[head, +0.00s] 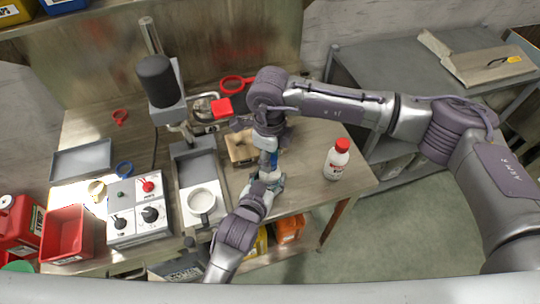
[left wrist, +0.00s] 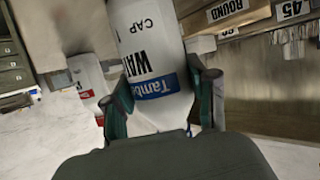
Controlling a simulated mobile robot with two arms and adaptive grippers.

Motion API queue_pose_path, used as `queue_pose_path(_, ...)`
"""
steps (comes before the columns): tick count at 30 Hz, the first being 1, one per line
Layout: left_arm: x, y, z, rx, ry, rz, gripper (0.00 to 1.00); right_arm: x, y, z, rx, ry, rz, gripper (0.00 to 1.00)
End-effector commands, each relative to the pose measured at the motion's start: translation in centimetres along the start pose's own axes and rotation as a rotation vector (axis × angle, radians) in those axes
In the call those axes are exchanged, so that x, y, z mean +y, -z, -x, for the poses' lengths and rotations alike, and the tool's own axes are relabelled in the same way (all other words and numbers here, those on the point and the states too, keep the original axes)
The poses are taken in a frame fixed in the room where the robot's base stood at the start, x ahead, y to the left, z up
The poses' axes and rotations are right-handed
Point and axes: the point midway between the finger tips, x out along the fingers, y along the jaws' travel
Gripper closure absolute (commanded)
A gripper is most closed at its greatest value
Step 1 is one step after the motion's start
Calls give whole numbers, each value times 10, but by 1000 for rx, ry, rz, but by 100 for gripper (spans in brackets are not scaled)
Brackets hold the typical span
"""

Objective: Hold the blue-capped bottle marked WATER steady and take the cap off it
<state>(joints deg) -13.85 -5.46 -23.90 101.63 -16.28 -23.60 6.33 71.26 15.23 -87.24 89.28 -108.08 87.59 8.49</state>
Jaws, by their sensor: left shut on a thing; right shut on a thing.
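The white bottle marked WATER (left wrist: 150,45) fills the middle of the left wrist view, with a blue band on its label. My left gripper (left wrist: 165,95) is shut around its body, one finger on each side. In the head view my left gripper (head: 268,181) comes up from the front, and only a small blue and white part of the bottle (head: 273,160) shows. My right gripper (head: 268,146) points down from above onto the bottle's top and is shut there. The cap is hidden by it, and I cannot see whether it is still seated.
A white bottle with a red cap (head: 338,160) stands to the right on the bench (head: 320,190). To the left are a press (head: 160,85), a grey tray with a white cup (head: 201,201), and a control box (head: 138,208).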

Motion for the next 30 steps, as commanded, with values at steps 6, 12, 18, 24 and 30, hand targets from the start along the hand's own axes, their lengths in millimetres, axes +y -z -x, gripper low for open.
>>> queue_pose_path(6,0,-1,0,-3,0,0,100,0,0,4,-1,0,-1,100)
queue_pose_path(12,0,-1,0,-3,0,0,100,0,0,11,0,0,-1,100)
queue_pose_path(18,0,-1,0,-2,0,0,100,0,0,18,0,0,-2,100)
queue_pose_path(24,0,-1,0,-3,0,0,100,0,0,23,-2,0,-1,100)
queue_pose_path(30,0,-1,0,-3,0,0,100,0,-2,24,-6,1,-1,100)
